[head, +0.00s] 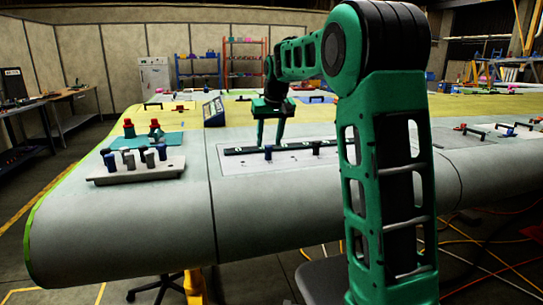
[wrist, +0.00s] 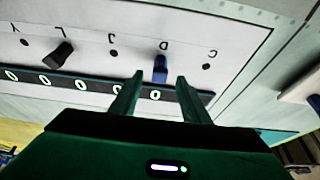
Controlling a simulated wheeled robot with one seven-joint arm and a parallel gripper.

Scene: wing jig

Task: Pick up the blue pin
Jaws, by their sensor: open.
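The blue pin (head: 268,152) stands upright on a light panel on the wing's upper surface. In the wrist view the blue pin (wrist: 160,68) is at the hole by the letter D. My gripper (head: 270,146) is above the panel, pointing down, with its fingers apart. In the wrist view my gripper (wrist: 157,76) has one fingertip to each side of the blue pin, with gaps on both sides. I cannot tell how far down the pin the fingertips reach. Nothing is held.
A dark pin (wrist: 62,52) stands by the letter L. A black strip (wrist: 90,87) with white rings runs along the panel. A pale block (head: 135,172) with several pins sits on the left, before a teal mat (head: 172,140) with red items.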

